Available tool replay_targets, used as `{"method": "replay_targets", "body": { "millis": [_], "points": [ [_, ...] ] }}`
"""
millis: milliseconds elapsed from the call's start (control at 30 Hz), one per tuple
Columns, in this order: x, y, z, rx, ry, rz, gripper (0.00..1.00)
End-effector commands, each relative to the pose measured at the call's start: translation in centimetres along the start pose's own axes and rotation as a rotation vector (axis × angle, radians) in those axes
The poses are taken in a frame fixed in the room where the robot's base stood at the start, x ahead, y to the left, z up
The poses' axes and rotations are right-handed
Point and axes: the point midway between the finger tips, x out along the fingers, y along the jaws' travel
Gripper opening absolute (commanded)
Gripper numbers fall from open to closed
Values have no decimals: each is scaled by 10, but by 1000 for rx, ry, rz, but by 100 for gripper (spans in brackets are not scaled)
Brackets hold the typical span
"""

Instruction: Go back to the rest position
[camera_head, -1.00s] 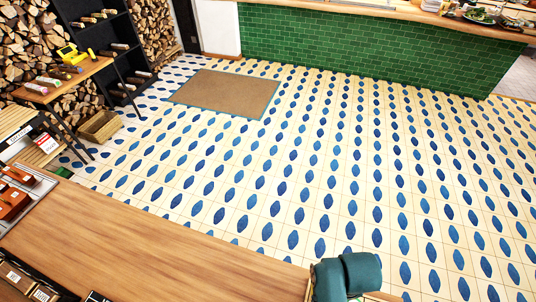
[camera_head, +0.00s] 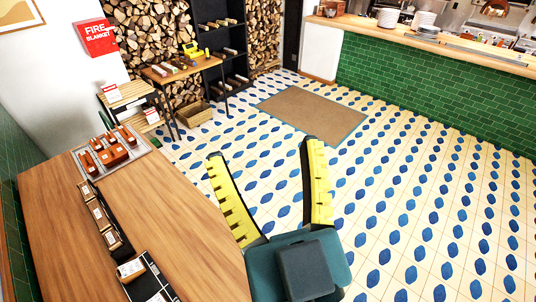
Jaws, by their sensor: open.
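My gripper (camera_head: 264,162) stands up from the bottom centre of the head view. Its two black fingers with yellow toothed pads are spread wide apart, with nothing between them but tiled floor behind. Its teal body shows below the fingers. It is in front of the right edge of the wooden counter (camera_head: 182,222) in the picture and does not appear to touch anything.
The counter holds a metal tray (camera_head: 142,143) of reddish-brown blocks, a row of small boxes (camera_head: 98,212) and a black mat (camera_head: 160,268). Beyond are a side table (camera_head: 185,70), a wooden crate (camera_head: 194,113), a floor mat (camera_head: 300,112) and a green-tiled counter (camera_head: 430,95). The patterned floor is open.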

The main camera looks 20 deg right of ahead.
Motion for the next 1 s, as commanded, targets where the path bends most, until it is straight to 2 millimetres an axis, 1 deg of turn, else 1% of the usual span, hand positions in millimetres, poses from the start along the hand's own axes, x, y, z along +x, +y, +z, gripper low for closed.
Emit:
{"method": "replay_targets", "body": {
  "millis": [133,267,300,400,433,500,1000],
  "points": [
    [1,0,-1,0,-2,1,82],
    [14,1,-37,6,-3,2,82],
    [20,2,-50,9,-3,2,82],
    [30,2,-78,15,-3,3,82],
    [32,2,-83,17,-3,3,82],
    [33,2,-86,19,-3,3,82],
    [33,2,-85,19,-3,3,82]
  ]
}}
